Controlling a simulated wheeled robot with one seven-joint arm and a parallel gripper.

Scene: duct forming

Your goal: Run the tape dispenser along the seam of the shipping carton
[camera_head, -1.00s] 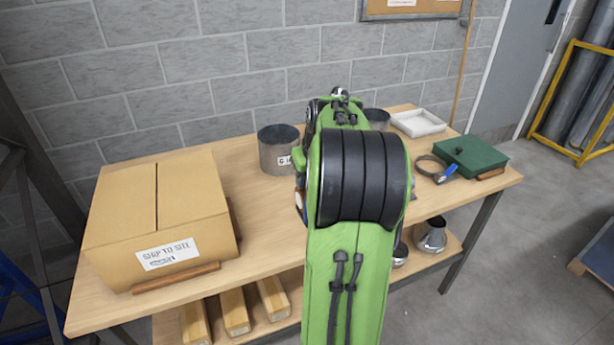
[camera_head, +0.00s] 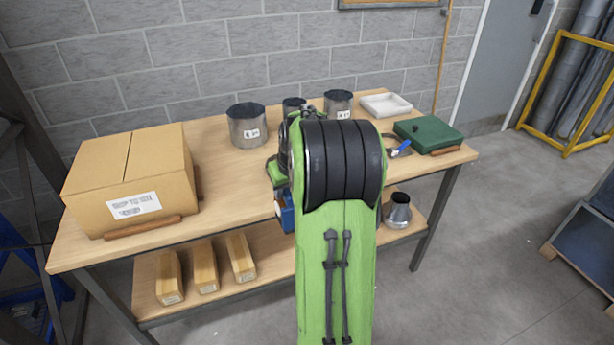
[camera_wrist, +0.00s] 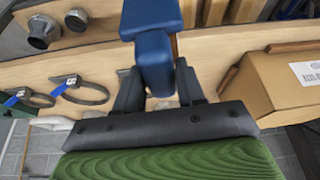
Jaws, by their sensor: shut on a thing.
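The shipping carton (camera_head: 160,187) is a closed brown box with a white label on its front, at the left of the workbench. Its seam runs front to back across the top. In the wrist view the carton (camera_wrist: 262,90) is at the right, apart from my gripper. My gripper (camera_wrist: 158,90) is shut on a blue thing, which I take to be the tape dispenser (camera_wrist: 154,55). In the head view a blue part of the dispenser (camera_head: 286,212) shows at the bench's front edge, right of the carton. My arm hides the gripper's fingers there.
Wooden strips (camera_head: 143,227) lie beside the carton. Metal duct cylinders (camera_head: 247,125), a white tray (camera_head: 386,104), a green case (camera_head: 428,134) and a clamp with a blue handle (camera_head: 400,149) stand farther right. The bench top (camera_head: 232,180) between carton and arm is clear.

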